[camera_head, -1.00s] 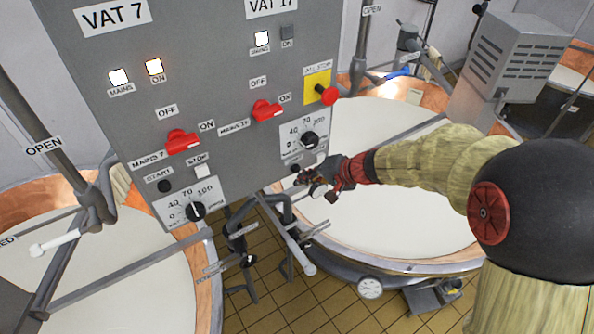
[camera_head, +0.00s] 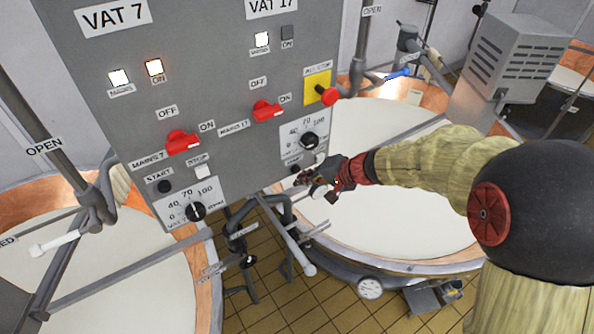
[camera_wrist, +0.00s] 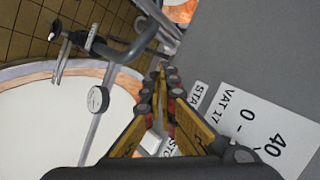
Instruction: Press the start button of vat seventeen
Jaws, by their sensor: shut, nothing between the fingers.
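The grey control panel (camera_head: 225,95) has a VAT 17 side on the right. Its start button (camera_head: 296,169) is small, dark and round, low on that side, partly crowded by my gripper. My gripper (camera_head: 301,179) is shut and empty, with its fingertips close beside the button. I cannot tell whether they touch it. In the wrist view the closed fingertips (camera_wrist: 162,72) are near the panel face and the partly visible start label (camera_wrist: 198,93); the button itself is hidden there. The VAT 17 mains lamp (camera_head: 262,39) is lit; its other lamp (camera_head: 287,31) is grey and unlit.
A white stop button (camera_wrist: 151,143) is beside my fingers. The VAT 17 dial (camera_head: 309,140), red mains switch (camera_head: 266,110) and red all-stop knob (camera_head: 327,96) are above my gripper. VAT 7 controls (camera_head: 183,142) are left. Pipes (camera_head: 283,211) run below; a vat (camera_head: 400,225) lies beneath my arm.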

